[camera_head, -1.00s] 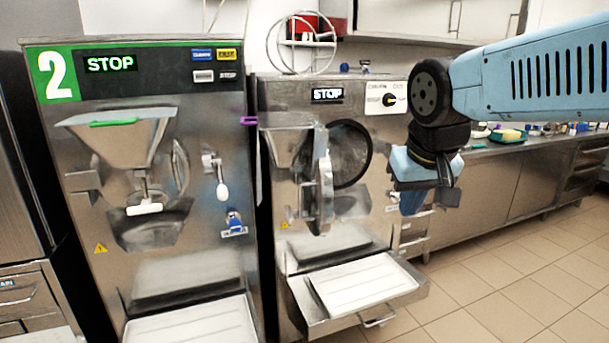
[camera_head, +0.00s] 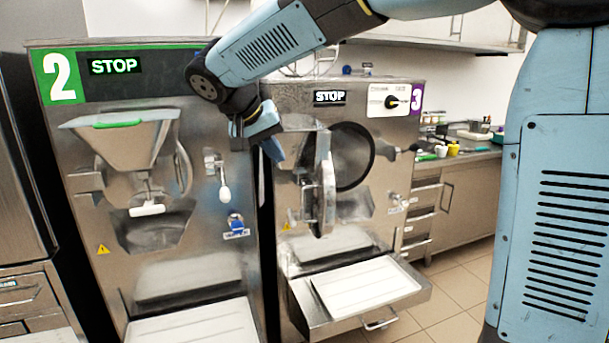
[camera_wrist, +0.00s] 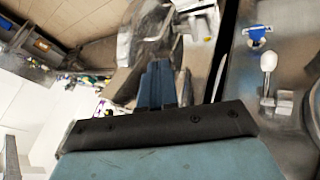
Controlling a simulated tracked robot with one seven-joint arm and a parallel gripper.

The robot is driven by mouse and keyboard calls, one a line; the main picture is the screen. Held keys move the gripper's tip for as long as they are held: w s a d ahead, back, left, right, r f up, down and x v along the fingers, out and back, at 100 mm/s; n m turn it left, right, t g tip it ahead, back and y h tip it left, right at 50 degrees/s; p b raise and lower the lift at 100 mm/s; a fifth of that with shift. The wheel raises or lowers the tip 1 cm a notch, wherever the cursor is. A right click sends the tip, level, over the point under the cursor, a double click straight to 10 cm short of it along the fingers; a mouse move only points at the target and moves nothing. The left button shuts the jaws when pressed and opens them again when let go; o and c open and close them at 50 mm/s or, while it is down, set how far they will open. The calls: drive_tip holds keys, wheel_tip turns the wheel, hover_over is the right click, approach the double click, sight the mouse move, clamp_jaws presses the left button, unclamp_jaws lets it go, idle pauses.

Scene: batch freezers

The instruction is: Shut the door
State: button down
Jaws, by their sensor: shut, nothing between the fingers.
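The door (camera_head: 322,185) of the right-hand freezer, number 3, stands open, swung out to the left of the round black-rimmed opening (camera_head: 352,156). It is seen nearly edge-on. My gripper (camera_head: 274,150) is shut and empty. In the head view it appears just left of the door, in front of the gap between the two machines; whether it touches the door I cannot tell. In the wrist view the shut fingers of my gripper (camera_wrist: 158,85) point toward a blurred metal part that looks like the door (camera_wrist: 140,40).
Freezer number 2 (camera_head: 80,190) stands close on the left, with a white-handled lever (camera_head: 224,192) and a hopper (camera_head: 125,135). A white tray (camera_head: 366,286) juts out below the door. A counter with small items (camera_head: 470,150) stands at the right. Tiled floor (camera_head: 455,290) is clear.

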sight(316, 185)
drive_tip(key=x, duration=0.3)
drive_tip(key=d+x, duration=0.1)
drive_tip(key=x, duration=0.7)
drive_tip(key=shift+s+d+r, duration=0.15)
drive_tip(key=shift+d+r, duration=0.15)
drive_tip(key=shift+r, duration=0.15)
drive_tip(key=shift+d, duration=0.9)
